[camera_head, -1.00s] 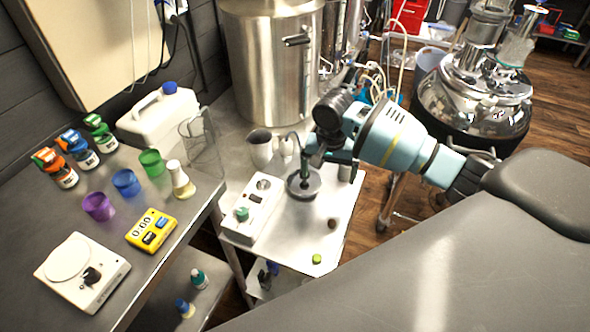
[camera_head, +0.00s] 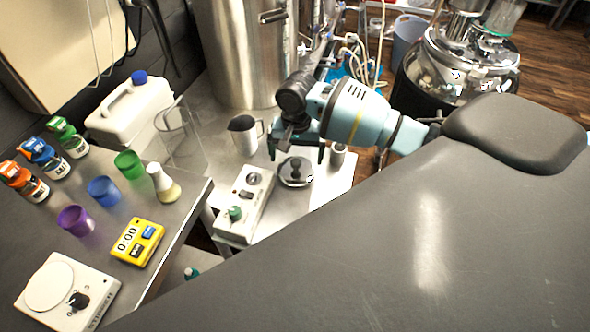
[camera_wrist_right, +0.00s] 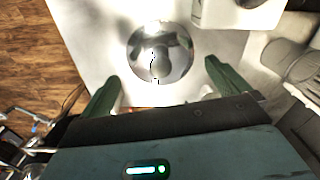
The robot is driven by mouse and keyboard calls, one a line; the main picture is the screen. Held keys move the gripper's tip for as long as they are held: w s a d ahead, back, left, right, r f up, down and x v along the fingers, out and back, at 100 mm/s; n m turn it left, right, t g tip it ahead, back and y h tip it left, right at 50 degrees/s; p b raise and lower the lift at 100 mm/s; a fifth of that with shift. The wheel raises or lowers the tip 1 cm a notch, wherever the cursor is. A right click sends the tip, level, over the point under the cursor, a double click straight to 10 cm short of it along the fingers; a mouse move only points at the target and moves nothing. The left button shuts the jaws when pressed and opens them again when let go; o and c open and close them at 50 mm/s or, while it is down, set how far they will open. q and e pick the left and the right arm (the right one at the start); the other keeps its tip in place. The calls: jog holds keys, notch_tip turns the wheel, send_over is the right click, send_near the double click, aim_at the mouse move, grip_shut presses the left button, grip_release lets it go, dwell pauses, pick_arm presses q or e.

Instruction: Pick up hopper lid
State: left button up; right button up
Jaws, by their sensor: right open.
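The hopper lid is a round, shiny metal disc with a dark knob (camera_head: 296,172). It lies on the light metal table to the right of a white control box. It also shows in the right wrist view (camera_wrist_right: 160,52), at top centre, beyond the fingertips. My right gripper (camera_head: 297,153) is open, its two dark green fingers spread on either side just behind the lid in the head view. In the wrist view its fingers (camera_wrist_right: 162,75) are apart with nothing between them. My left gripper is not in view.
The white control box (camera_head: 245,204) stands close left of the lid. A metal jug (camera_head: 243,135) and a small metal cup (camera_head: 338,155) stand near my right gripper. A big steel vessel (camera_head: 240,55) is behind. A yellow timer (camera_head: 137,242) is on the left bench.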

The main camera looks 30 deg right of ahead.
aim_at(296, 160)
jog(key=f, duration=0.5)
jog(key=shift+w+d+b, duration=0.15)
jog(key=shift+w+b, duration=0.05)
jog(key=shift+b, duration=0.1)
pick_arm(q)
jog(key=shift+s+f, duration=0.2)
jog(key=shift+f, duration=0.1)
pick_arm(e)
jog(key=c, duration=0.8)
jog(key=shift+o, duration=0.2)
jog(key=shift+r, duration=0.1)
